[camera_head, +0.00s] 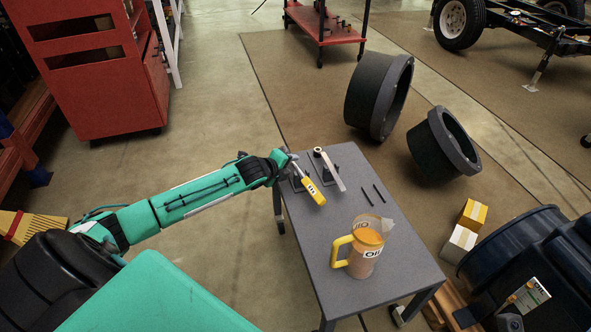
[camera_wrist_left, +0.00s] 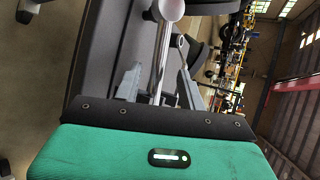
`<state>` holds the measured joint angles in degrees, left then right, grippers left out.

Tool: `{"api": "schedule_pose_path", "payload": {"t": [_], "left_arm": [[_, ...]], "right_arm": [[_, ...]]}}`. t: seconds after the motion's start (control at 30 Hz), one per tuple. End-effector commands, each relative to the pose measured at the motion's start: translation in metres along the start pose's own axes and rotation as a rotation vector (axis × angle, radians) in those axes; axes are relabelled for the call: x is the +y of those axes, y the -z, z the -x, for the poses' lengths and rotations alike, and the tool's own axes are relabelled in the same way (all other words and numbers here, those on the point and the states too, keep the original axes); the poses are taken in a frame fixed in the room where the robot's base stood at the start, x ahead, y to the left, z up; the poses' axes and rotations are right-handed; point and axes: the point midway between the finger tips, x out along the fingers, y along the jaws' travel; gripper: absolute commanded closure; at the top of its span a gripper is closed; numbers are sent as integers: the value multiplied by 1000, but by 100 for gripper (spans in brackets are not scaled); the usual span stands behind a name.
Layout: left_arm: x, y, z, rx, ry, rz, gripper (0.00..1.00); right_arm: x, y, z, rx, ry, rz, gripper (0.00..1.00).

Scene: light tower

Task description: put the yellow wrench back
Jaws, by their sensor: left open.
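The yellow wrench (camera_head: 313,191) has a yellow handle with dark marks and a grey metal end. In the head view it slants over the left part of the grey table (camera_head: 303,241), its metal end right by my left gripper (camera_head: 288,163). In the left wrist view the two fingers of my left gripper (camera_wrist_left: 158,85) stand apart. A shiny metal rod (camera_wrist_left: 162,60) with a round end shows between them. I cannot tell whether it touches a finger. The yellow handle does not show there. My right gripper is out of view.
A pale wrench-like tool (camera_head: 331,169) lies by a small dark stand. Two thin black rods (camera_head: 372,194) lie to its right. An orange jug (camera_head: 364,252) with a yellow handle stands nearer on the table. Large black rings (camera_head: 380,95) and a red cabinet (camera_head: 95,75) stand beyond.

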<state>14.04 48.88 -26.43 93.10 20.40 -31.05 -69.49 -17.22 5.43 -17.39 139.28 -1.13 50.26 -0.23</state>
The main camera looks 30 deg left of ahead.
Motion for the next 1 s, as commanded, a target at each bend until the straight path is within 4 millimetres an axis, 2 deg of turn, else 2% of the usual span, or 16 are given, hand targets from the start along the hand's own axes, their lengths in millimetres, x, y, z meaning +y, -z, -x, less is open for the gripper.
{"api": "schedule_pose_path", "payload": {"t": [0.03, 0.2, 0.5, 0.57, 0.7, 0.73, 1.0], "left_arm": [[5, 0, -11, -1, 1, 4, 59], [3, -1, -29, 0, 1, 3, 59], [2, -1, -32, 0, 0, 0, 59], [2, -1, -32, 0, 0, 0, 69], [2, -1, -32, 0, 0, 1, 97], [2, -1, -32, 0, 0, 1, 100], [1, -2, -32, 0, 3, 1, 100]], "right_arm": [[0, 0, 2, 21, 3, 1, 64], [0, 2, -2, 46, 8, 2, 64], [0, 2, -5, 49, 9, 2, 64], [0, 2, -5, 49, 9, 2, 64], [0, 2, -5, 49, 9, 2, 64], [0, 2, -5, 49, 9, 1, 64], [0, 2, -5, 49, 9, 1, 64]]}}
